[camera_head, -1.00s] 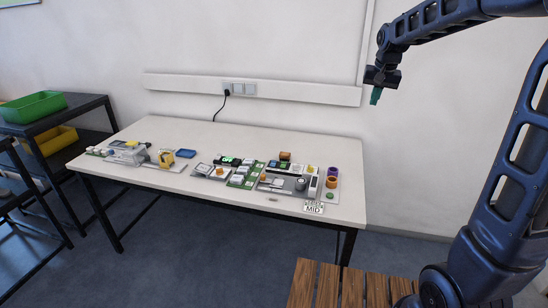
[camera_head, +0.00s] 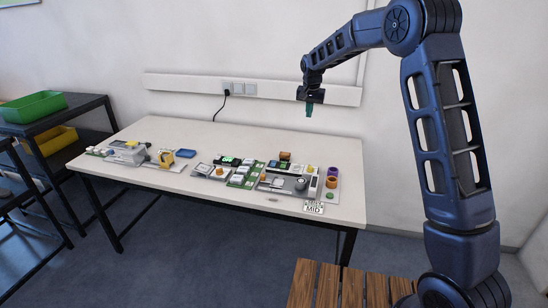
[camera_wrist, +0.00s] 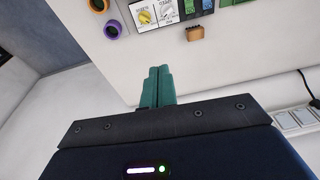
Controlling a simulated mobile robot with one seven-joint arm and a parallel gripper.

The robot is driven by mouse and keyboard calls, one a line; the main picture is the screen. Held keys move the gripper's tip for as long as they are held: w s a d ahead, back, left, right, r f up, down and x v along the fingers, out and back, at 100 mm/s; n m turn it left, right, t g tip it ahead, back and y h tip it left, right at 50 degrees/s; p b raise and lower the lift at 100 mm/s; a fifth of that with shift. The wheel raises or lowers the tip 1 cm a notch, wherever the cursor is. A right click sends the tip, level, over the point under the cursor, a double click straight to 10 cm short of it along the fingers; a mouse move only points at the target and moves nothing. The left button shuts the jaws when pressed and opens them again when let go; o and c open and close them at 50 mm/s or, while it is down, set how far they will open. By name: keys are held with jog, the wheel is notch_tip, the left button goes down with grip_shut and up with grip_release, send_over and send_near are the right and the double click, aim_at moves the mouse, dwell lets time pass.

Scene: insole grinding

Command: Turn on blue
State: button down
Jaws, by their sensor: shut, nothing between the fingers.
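My gripper (camera_head: 309,110) hangs in the air above the back right of the table, teal fingers pointing down. In the wrist view its fingers (camera_wrist: 160,84) are shut together and hold nothing. Near the top edge of the wrist view, a small blue part (camera_wrist: 207,5) shows beside green ones, cut off by the frame. A panel with a yellow knob (camera_wrist: 145,17) sits to their left. In the head view this group of devices (camera_head: 280,183) lies on the right part of the table, below my gripper. I cannot tell whether anything blue is lit.
The white table (camera_head: 240,140) has a clear back half. An orange-brown block (camera_wrist: 194,33), a purple ring (camera_wrist: 111,30) and an orange ring (camera_head: 331,182) lie near the devices. A blue tray (camera_head: 185,153) is further left. Wall sockets (camera_head: 240,89) are behind. A wooden slatted surface (camera_head: 330,285) is in front.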

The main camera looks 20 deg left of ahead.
send_over(274, 161)
jog(key=s, duration=0.2)
notch_tip(274, 161, down, 13)
jog(key=shift+s, duration=0.2)
jog(key=f, duration=0.4)
jog(key=w+f, duration=0.1)
jog(key=f, duration=0.4)
jog(key=w+f, duration=0.1)
jog(key=f, duration=0.3)
jog(key=shift+w+f, duration=0.2)
jog(key=shift+f, duration=0.2)
jog(key=shift+f, duration=0.1)
jog(key=shift+w+f+g, duration=0.2)
jog(key=shift+f+g, duration=0.05)
jog(key=shift+g, duration=0.35)
jog(key=shift+s, duration=0.15)
